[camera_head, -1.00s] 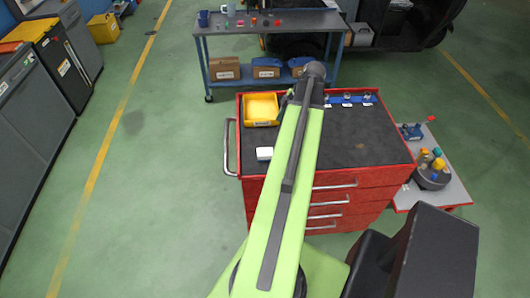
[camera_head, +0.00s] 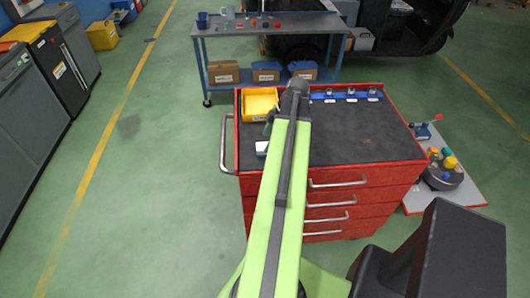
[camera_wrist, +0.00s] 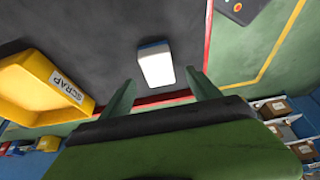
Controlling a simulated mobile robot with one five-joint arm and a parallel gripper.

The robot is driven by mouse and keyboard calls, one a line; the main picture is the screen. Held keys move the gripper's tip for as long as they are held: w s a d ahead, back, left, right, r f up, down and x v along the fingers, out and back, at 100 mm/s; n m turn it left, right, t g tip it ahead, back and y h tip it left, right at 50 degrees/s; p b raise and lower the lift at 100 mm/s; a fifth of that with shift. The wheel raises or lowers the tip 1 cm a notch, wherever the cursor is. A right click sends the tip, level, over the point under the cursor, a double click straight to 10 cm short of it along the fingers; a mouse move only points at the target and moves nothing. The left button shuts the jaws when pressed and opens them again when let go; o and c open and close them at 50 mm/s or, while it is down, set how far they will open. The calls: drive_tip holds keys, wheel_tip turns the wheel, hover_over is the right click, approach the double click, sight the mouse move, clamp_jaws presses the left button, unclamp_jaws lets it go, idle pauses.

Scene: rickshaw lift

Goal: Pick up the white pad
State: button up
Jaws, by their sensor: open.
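The white pad (camera_wrist: 155,66) lies on the dark top of the red tool cart (camera_head: 420,158), near the cart's left edge. In the wrist view it is a small white block with a blue-grey far edge. In the head view the white pad (camera_head: 261,147) shows only in part beside my arm. My gripper (camera_wrist: 158,95) is open in the wrist view. Its two green fingers point toward the pad, one on each side of it in the picture, with nothing between them. In the head view the fingers are mostly hidden by my arm.
A yellow bin (camera_head: 259,103) labelled SCRAP in the wrist view (camera_wrist: 40,88) stands at the cart top's back left. A blue rail (camera_head: 345,94) with small parts lies along the back. A metal handle (camera_head: 226,145) sticks out left. The cart top's right side is clear.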

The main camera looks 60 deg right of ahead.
sight(265, 146)
drive_tip(key=b+x, duration=0.2)
drive_tip(key=x, duration=0.1)
drive_tip(key=b+x, duration=0.1)
drive_tip(key=shift+d+f+b, duration=0.15)
drive_tip(key=shift+f+b, duration=0.25)
drive_tip(key=shift+f, duration=0.1)
drive_tip(key=shift+r, duration=0.2)
drive_tip(key=shift+c, duration=0.3)
clamp_jaws()
drive_tip(key=shift+r+p, duration=0.1)
drive_tip(key=shift+p, duration=0.2)
drive_tip(key=p+v, duration=0.3)
drive_tip(key=a+p+v, duration=0.1)
drive_tip(key=p+v, duration=0.1)
drive_tip(key=shift+w+d+r, duration=0.1)
drive_tip(key=shift+w+r, duration=0.2)
drive_tip(key=shift+w, duration=0.05)
drive_tip(key=s+d+r+p, duration=0.4)
drive_tip(key=s+r+p, duration=0.1)
drive_tip(key=s, duration=0.5)
drive_tip(key=shift+r+p, duration=0.3)
drive_tip(key=shift+p, duration=0.1)
